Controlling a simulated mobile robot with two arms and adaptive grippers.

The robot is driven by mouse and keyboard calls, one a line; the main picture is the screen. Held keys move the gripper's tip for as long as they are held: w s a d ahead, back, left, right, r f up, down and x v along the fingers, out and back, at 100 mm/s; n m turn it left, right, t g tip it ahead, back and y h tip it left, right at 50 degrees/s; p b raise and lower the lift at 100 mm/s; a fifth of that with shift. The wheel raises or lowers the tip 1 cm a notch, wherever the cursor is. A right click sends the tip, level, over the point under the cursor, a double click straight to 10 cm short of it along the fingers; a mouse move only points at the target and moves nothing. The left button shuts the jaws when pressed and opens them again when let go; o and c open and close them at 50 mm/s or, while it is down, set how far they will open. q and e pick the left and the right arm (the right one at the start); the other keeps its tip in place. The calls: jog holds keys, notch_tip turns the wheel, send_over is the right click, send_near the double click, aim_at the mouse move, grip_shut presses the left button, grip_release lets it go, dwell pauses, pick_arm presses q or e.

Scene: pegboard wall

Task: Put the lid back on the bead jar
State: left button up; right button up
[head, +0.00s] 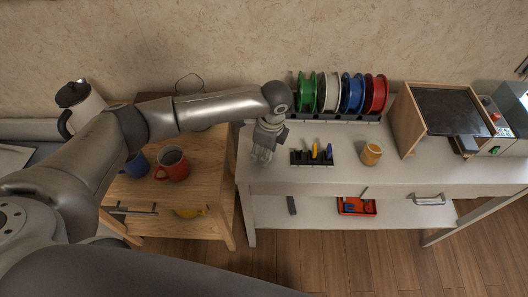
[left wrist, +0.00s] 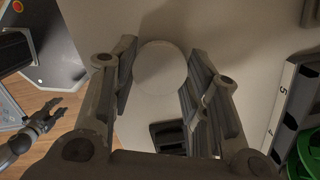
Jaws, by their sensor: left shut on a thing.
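My left gripper (head: 262,152) hangs low over the left end of the white bench, left of the black holder. In the left wrist view its two fingers (left wrist: 160,80) are shut on a pale round lid (left wrist: 160,67). The lid is mostly hidden by the gripper in the head view. The jar (head: 371,153), amber with a pale top, stands upright on the bench to the right of the holder, well apart from my left gripper. My right gripper (left wrist: 50,115) shows small in the left wrist view, over the floor, its fingers spread and empty.
A black holder (head: 312,158) with coloured tools stands between my left gripper and the jar. A rack of spools (head: 335,117) lines the back. A wooden-sided box (head: 406,124) stands right of the jar. A red mug (head: 172,166) sits on the wooden cart at left.

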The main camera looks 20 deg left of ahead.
pick_arm(q)
notch_tip(320, 180, up, 2)
jog(key=shift+r+b, duration=0.15)
jog(key=shift+b, duration=0.15)
jog(key=s+d+r, duration=0.9)
jog(key=d+r, duration=0.1)
jog(key=shift+s+d+b, duration=0.15)
jog(key=shift+s+b, duration=0.15)
jog(key=shift+b, duration=0.15)
